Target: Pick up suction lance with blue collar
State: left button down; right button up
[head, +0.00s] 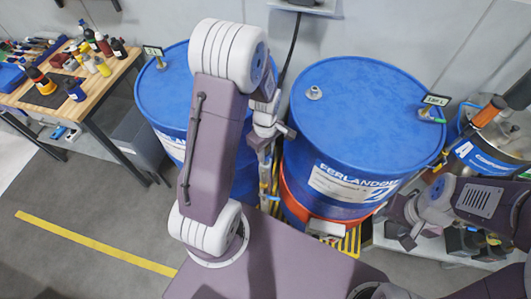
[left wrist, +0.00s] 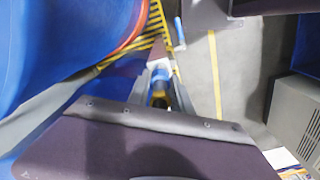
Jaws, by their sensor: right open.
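My left gripper (head: 270,133) hangs in the gap between the two blue drums, at about the height of their tops. My right gripper (head: 418,236) is open and empty, right of the right drum.
The left drum (head: 160,95) and right drum (head: 355,100) stand close on both sides of the left gripper. A wooden bench (head: 100,85) holds bottles and tools at the left.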

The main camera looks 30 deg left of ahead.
pick_arm(q)
jog(key=shift+w+r, duration=0.1)
jog(key=shift+r, duration=0.4)
notch_tip(320, 180, up, 3)
jog(key=shift+f, duration=0.1)
jog(key=d+r+b, duration=0.1)
jog(key=d+r, duration=0.6)
jog(key=d, duration=0.4)
jog(key=shift+d, duration=0.35)
jog(key=a+f+m, duration=0.7)
jog(key=f+m, duration=0.1)
jog(key=m, duration=0.6)
jog(key=shift+w+a+f+m, duration=0.2)
jog(key=shift+a+m, duration=0.1)
jog(key=shift+a, duration=0.1)
